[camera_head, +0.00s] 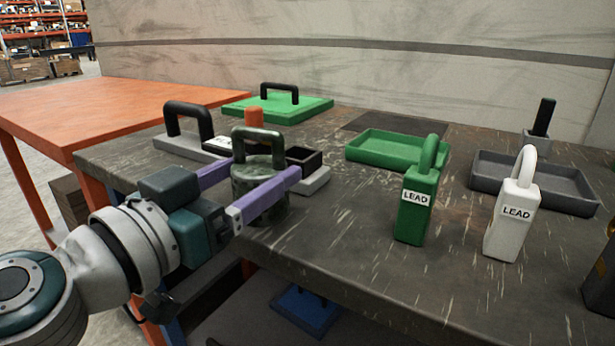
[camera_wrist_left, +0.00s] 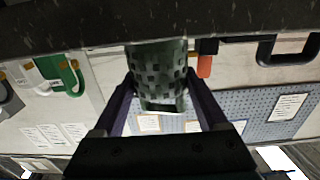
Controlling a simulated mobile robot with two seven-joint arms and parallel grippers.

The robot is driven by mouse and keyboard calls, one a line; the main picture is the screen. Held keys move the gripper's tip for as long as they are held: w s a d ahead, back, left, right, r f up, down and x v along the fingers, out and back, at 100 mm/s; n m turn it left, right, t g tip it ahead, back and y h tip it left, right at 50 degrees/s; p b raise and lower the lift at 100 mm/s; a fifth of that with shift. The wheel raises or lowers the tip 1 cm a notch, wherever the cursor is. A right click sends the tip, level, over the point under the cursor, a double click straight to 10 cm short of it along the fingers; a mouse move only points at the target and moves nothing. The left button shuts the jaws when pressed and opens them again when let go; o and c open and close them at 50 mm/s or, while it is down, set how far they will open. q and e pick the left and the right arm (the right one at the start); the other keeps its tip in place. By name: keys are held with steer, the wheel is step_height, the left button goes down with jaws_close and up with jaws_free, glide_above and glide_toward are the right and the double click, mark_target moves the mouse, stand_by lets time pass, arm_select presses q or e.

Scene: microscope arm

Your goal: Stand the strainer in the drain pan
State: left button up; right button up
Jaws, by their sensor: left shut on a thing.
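The strainer (camera_head: 262,180) is a dark green, mottled cylinder with a loop handle on top, upright at the table's near left. My left gripper (camera_head: 267,192) is shut on it, with one purple finger on each side of its body. In the left wrist view the strainer (camera_wrist_left: 157,75) shows a pattern of dark square holes between the fingers. I cannot tell whether its base touches the table. Two shallow trays could be the drain pan: a green one (camera_head: 384,161) at the middle back and a dark grey one (camera_head: 484,182) at the right. Both look empty. My right gripper is not in view.
A green lead block (camera_head: 413,215) and a white lead block (camera_head: 506,228) stand in front of the trays. A black-handled block (camera_head: 180,147) and small dark box (camera_head: 304,158) are behind the strainer. A green lidded plate (camera_head: 277,107) lies farther back. The front middle is clear.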

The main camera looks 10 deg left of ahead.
arm_select(q)
steer(key=shift+r, duration=0.1)
steer(key=shift+f, duration=0.2)
steer(key=o, duration=1.4)
steer(key=shift+c, duration=0.2)
steer(key=shift+r, duration=0.15)
